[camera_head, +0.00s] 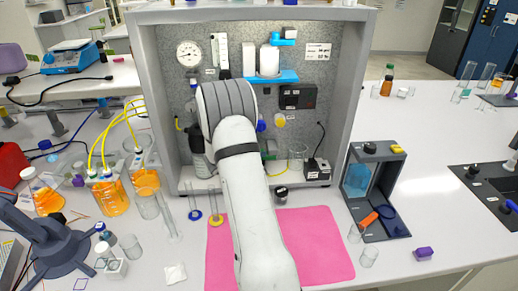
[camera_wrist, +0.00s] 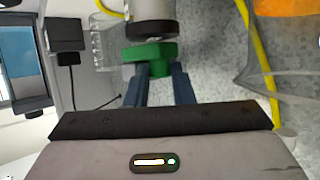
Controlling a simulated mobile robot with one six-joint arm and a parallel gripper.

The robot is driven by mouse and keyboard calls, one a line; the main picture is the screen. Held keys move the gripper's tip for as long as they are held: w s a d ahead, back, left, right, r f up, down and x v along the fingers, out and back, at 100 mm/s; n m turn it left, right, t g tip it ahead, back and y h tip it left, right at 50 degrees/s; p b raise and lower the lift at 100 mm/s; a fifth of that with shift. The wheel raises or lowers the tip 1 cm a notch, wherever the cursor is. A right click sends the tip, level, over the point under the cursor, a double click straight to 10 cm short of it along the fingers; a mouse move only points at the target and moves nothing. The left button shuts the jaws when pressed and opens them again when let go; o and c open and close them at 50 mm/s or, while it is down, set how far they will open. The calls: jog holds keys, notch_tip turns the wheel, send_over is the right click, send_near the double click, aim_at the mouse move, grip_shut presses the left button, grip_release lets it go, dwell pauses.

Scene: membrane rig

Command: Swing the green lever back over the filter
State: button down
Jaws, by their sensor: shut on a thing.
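The green lever (camera_wrist: 148,53) shows in the wrist view, just ahead of my gripper (camera_wrist: 160,70). My gripper's two blue-grey fingers are shut on the lever's near part. A pale grey cylinder (camera_wrist: 152,10) with a black ring (camera_wrist: 150,28) sits right beyond the lever, close against it. I cannot tell whether this cylinder is the filter or its holder.
Inside the cabinet a glass beaker (camera_head: 297,156) and a black box (camera_head: 317,169) with a cord stand right of my arm. A pink mat (camera_head: 318,245) lies in front, mostly bare.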

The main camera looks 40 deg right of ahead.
jog(key=c, duration=1.3)
grip_release()
jog(key=shift+o, duration=0.2)
jog(key=b+v, duration=0.2)
jog(key=v, duration=0.5)
jog(key=shift+a, duration=0.35)
jog(key=shift+s+r, duration=0.1)
jog(key=shift+r, duration=0.05)
